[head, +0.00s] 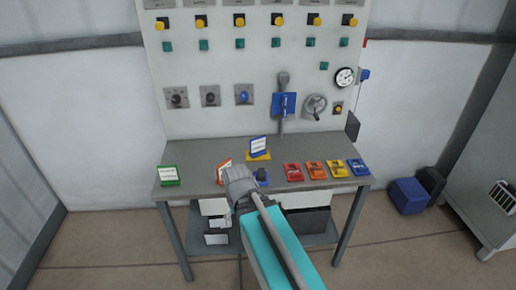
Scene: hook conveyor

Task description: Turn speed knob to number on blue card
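Three rotary knobs sit in a row on the white panel: a dark one at left (177,97), another dark one (210,96), and a blue one at right (244,95). Which is the speed knob and where each points is too small to tell. A blue-framed card (258,144) stands tilted on a yellow base on the bench; its number is unreadable. My gripper (262,176) is over the bench, in front of that card and below the knobs, apart from them. My wrist partly hides it, and its finger opening cannot be made out.
The bench (332,147) also carries a green card (169,175), an orange card (223,171) beside my wrist, and red, orange, yellow and blue blocks at right.

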